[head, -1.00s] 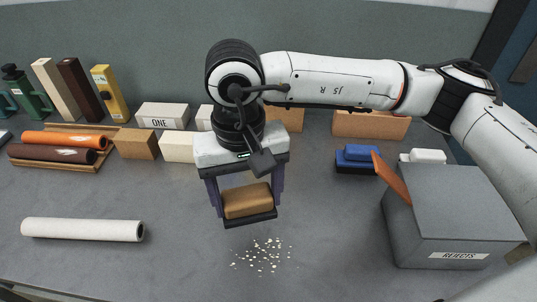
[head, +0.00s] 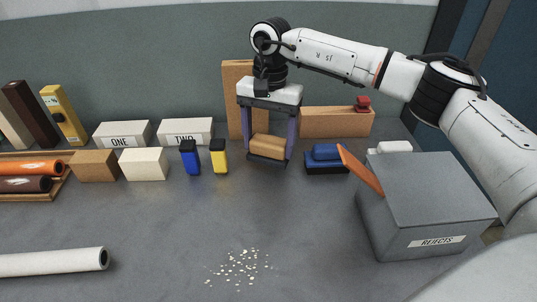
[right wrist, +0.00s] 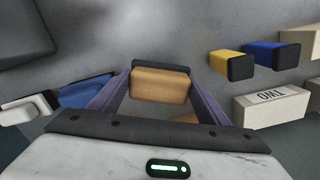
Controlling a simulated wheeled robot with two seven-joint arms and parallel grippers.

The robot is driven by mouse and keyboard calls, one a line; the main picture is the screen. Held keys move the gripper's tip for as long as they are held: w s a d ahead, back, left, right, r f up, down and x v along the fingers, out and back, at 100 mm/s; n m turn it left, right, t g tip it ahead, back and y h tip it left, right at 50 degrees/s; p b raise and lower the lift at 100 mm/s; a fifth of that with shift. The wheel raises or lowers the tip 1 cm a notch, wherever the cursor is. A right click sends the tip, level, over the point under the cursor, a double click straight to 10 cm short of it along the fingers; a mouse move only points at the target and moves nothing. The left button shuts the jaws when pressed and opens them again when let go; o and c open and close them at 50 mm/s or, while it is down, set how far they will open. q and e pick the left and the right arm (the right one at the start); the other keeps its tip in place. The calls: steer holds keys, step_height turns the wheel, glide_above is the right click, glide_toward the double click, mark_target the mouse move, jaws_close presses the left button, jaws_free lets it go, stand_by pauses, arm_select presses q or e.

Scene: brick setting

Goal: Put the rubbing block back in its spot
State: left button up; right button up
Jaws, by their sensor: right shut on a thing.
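The rubbing block (head: 267,143), tan with a dark underside, is between the fingers of my right gripper (head: 268,151). The gripper is shut on it, with a finger at each end. It is near the back of the table, between the yellow-and-black piece (head: 219,157) and the blue block on a dark base (head: 326,153). In the right wrist view the block (right wrist: 160,86) sits level between the purple fingers. I cannot tell whether its underside touches the table. My left gripper is not in view.
A tall brown block (head: 234,95) and a long brown block (head: 335,121) stand behind. A grey REJECTS box (head: 425,205) with an orange flap stands to the right. Pale crumbs (head: 238,267) and a white roll (head: 55,262) lie in front. The middle table is clear.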

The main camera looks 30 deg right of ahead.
mark_target(268, 154)
steer(key=shift+f, duration=1.85)
steer(key=shift+f, duration=0.2)
steer(key=o, duration=1.2)
steer(key=r, duration=1.2)
steer(key=shift+w+d+r, duration=0.2)
steer(key=shift+w+d, duration=0.05)
